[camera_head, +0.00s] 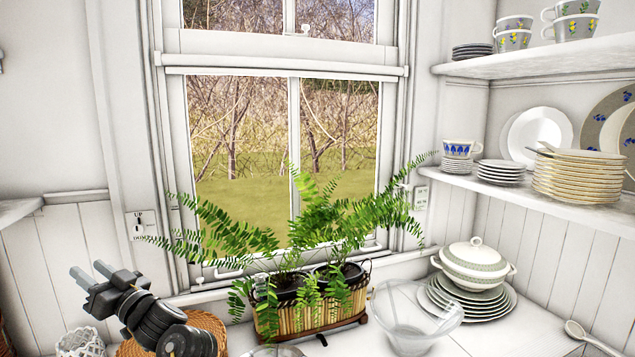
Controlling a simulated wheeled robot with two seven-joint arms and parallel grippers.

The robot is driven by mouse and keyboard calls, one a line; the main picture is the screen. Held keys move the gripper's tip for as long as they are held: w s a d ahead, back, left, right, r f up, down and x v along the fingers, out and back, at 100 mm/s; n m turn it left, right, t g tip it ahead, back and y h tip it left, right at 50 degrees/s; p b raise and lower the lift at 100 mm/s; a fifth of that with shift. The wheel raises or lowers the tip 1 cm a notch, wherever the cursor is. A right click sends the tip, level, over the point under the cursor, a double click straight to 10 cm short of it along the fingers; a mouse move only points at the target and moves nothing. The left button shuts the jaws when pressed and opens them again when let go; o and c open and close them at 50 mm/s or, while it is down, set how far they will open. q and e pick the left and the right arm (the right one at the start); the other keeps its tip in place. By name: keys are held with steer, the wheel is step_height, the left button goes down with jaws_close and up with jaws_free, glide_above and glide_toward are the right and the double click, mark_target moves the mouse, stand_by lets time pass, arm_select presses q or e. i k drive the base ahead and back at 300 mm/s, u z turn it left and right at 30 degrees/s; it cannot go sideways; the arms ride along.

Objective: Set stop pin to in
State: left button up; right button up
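My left gripper (91,270) is at the lower left, its two grey fingers apart and nothing between them. It is in front of the wall left of the window, below a small plate marked UP and DOWN (138,224). On the window's right frame is another small plate (421,198) with lettering too small to read. A small pale fitting beside that plate may be the stop pin, but I cannot tell its position. Fern fronds reach close to it. My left gripper is far from the right plate. My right gripper is not in view.
A fern in a striped basket planter (311,312) stands before the window (290,160). A clear bowl (412,318), a tureen (474,265) on plates and a spoon (592,337) lie to its right. Shelves (545,189) with crockery are at the right. A woven mat (207,324) lies by my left arm.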

mark_target(409, 188)
steer(key=z, duration=0.25)
steer(key=i, duration=0.7)
steer(key=z, duration=1.15)
steer(key=i, duration=0.5)
steer(key=z, duration=0.45)
